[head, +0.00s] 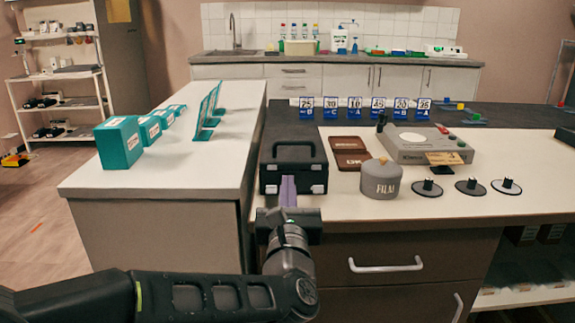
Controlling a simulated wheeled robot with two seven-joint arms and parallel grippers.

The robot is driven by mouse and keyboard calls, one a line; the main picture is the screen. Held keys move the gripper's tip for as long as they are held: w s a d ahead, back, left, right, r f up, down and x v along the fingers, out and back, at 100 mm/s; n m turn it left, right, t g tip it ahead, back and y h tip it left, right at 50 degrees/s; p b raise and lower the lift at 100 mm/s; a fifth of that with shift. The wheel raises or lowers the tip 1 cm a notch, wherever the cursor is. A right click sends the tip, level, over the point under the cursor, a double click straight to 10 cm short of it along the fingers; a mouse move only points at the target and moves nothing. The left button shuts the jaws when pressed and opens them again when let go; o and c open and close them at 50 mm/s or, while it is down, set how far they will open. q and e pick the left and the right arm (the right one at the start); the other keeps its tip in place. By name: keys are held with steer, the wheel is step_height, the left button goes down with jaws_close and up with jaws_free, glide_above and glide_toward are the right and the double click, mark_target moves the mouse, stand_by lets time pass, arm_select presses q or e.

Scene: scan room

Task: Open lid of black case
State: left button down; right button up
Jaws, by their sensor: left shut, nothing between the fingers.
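The black case (293,153) stands on the counter near the middle of the head view, with its lid down and a handle on top. Its front, with latches, faces me. My left gripper (288,186) is at the case's front, its purple fingers pointing at the case and closed together with nothing between them. The fingers cover the middle of the case's front, and I cannot tell whether the tips touch it. My right gripper does not show.
A grey film canister (380,179), brown wallets (349,152) and a grey device (425,145) stand right of the case. Black round stands (427,188) sit at the front right. Teal boxes (118,144) stand on the white counter (200,168) to the left.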

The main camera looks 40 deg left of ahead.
mark_target(288, 157)
arm_select(q)
steer(key=x, duration=1)
steer(key=shift+r, duration=0.1)
